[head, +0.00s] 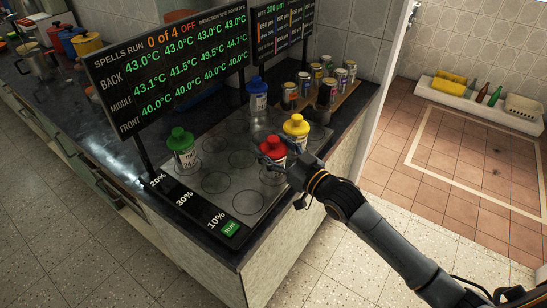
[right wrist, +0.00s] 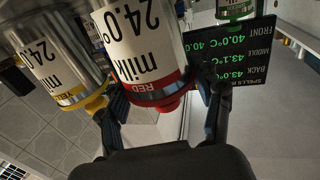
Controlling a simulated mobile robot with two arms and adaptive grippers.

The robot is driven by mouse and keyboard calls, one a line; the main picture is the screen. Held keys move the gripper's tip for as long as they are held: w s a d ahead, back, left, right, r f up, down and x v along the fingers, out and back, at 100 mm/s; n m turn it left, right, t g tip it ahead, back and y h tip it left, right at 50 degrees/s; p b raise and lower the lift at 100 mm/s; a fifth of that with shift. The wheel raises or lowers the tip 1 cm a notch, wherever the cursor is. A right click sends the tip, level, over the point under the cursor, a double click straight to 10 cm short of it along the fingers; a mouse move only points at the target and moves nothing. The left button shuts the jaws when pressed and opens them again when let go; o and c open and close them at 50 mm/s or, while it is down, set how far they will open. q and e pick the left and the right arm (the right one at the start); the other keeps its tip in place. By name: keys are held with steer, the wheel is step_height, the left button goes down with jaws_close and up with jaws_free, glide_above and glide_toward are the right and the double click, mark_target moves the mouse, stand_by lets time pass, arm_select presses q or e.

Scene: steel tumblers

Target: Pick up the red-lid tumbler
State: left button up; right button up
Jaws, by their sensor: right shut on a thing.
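The red-lid tumbler (head: 272,148) is steel with a white label, over the right part of the grey plate with ring marks (head: 214,183). My right gripper (head: 275,161) is shut on it from the right side. In the right wrist view the same tumbler (right wrist: 142,45) appears upside down between the two fingers (right wrist: 165,108), its label reading "milk 24.0°" and "RED". I cannot tell whether its base touches the plate. The yellow-lid tumbler (head: 296,126) is close behind it, also large in the right wrist view (right wrist: 55,60). My left gripper is not in view.
A green-lid tumbler (head: 181,147) stands at the plate's left, a blue-lid one (head: 257,94) at the back. Several cans (head: 327,92) stand on a board at the back right. A display board (head: 172,68) rises along the left. A green button (head: 230,228) is at the front.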

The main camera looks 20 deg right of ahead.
steer(key=shift+r, duration=0.2)
steer(key=shift+r, duration=0.3)
step_height(320, 180, up, 2)
steer(key=shift+r, duration=0.1)
steer(key=s+a+r, duration=0.3)
steer(key=s+r, duration=0.6)
steer(key=s, duration=0.1)
steer(key=m+t+h+p, duration=0.2)
steer(key=m+h+p, duration=0.1)
steer(key=m+h, duration=0.3)
glide_toward(277, 141)
steer(key=s+r+n+h, duration=0.1)
steer(key=s+r, duration=0.1)
steer(key=s, duration=0.1)
steer(key=s+f, duration=0.3)
steer(key=s, duration=0.5)
steer(key=shift+d+f, duration=0.2)
steer(key=shift+d, duration=0.05)
